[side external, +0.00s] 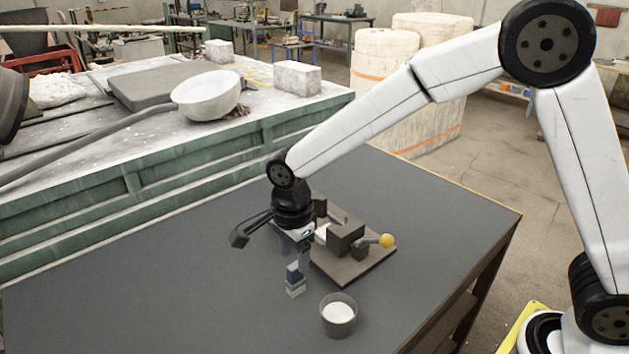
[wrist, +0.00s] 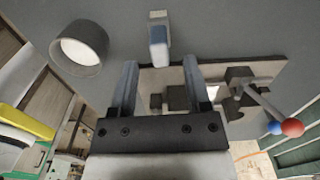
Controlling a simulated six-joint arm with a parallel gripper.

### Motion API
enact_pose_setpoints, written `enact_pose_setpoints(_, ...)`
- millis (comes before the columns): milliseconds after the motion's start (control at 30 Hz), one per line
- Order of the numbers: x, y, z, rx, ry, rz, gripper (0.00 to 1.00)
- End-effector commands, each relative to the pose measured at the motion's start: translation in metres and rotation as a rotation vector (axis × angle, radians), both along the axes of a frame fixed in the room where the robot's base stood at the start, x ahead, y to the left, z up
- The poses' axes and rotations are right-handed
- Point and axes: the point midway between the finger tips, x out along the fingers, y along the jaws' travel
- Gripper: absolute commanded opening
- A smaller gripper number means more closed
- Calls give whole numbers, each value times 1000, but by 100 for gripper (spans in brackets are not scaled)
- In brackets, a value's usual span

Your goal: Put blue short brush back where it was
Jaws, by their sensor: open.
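The short brush (side external: 294,280), with a blue part and pale grey-white ends, appears upright on the dark table in front of the brown board (side external: 376,267). In the wrist view the brush (wrist: 159,42) shows just beyond the fingertips, about midway between them. My gripper (side external: 300,262) points down right at the brush's upper part in the side view. In the wrist view my gripper (wrist: 160,65) has its two fingers well apart, with a gap on each side of the brush. Whether a finger touches it I cannot tell. Part of the board is hidden behind my gripper.
A grey cup with white contents (side external: 338,314) stands right of the brush. The table's left part is clear.

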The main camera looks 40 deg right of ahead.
Motion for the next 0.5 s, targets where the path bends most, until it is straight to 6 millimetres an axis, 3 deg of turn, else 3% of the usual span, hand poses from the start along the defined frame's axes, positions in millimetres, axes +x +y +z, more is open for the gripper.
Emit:
enact_pose_setpoints(300,0,0,53,1,-4,0,61)
enact_pose_setpoints(500,0,0,74,1,-2,0,61)
